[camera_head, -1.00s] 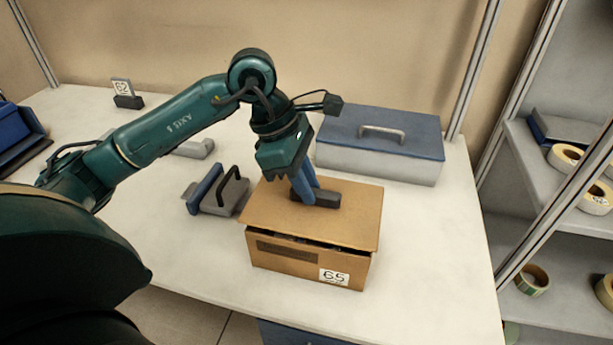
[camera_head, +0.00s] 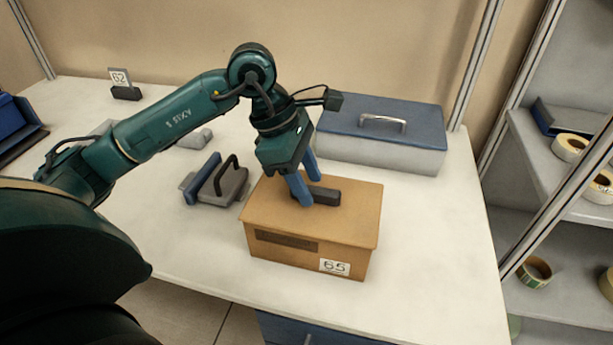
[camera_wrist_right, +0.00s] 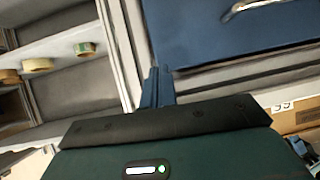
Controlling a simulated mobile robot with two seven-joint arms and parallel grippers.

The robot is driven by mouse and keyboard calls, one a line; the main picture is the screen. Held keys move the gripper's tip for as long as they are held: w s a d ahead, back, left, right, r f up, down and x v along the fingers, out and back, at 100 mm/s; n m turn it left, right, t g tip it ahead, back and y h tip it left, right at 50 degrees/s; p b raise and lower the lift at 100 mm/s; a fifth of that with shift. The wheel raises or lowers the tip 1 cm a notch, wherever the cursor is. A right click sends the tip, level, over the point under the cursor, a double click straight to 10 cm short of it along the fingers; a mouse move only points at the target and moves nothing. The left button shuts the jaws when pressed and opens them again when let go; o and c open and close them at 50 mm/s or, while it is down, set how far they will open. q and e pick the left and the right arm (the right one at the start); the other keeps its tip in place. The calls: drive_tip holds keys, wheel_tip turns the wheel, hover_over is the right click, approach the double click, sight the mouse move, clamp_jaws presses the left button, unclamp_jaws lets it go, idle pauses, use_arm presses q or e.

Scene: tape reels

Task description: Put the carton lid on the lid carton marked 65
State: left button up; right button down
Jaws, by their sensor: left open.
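The tan carton marked 65 (camera_head: 300,262) stands on the white table in the head view. Its tan carton lid (camera_head: 350,218) lies on top, level, with no gap showing along the front edge. A dark block handle (camera_head: 327,196) is on the lid. My left gripper (camera_head: 306,184) is open, its blue fingers pointing down on either side of the handle's left end; whether they touch it I cannot tell. In the right wrist view my right gripper (camera_wrist_right: 157,88) has its blue fingers together and empty. A tan carton side with an upside-down label (camera_wrist_right: 285,107) shows there.
A grey box with a blue lid (camera_head: 380,145) stands behind the carton. A grey tool with a black handle (camera_head: 222,187) lies to its left. A sign marked 62 (camera_head: 121,84) stands at the back left. Shelves with tape reels (camera_head: 571,147) are at right. The table's front right is clear.

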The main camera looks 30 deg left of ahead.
use_arm(q)
drive_tip(key=v, duration=1.3)
idle(0.4)
